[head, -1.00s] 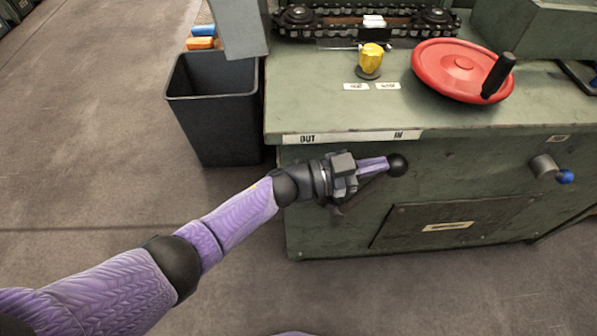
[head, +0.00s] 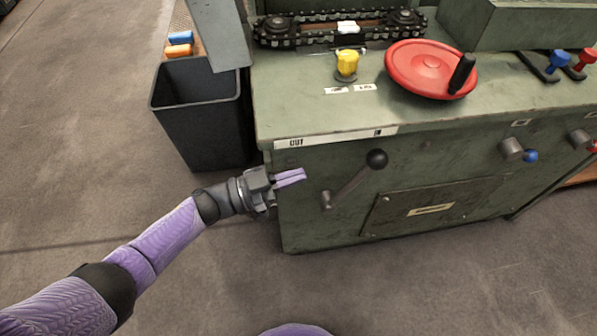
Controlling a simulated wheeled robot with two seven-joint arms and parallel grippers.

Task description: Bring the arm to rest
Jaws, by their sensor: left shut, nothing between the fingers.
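My left arm comes in from the lower left with purple and black links. Its gripper (head: 290,177) is shut and empty, in front of the left part of the green machine's front face. A lever with a black ball knob (head: 376,159) is on that face, to the right of the gripper and apart from it. The lever slants up to the right from its pivot, below the label strip marked OUT. My right gripper is not in view.
The green machine (head: 300,110) carries a red handwheel (head: 425,68), a yellow knob (head: 347,64) and a chain drive (head: 340,28). A dark bin (head: 200,110) stands left of it. The floor at left is clear.

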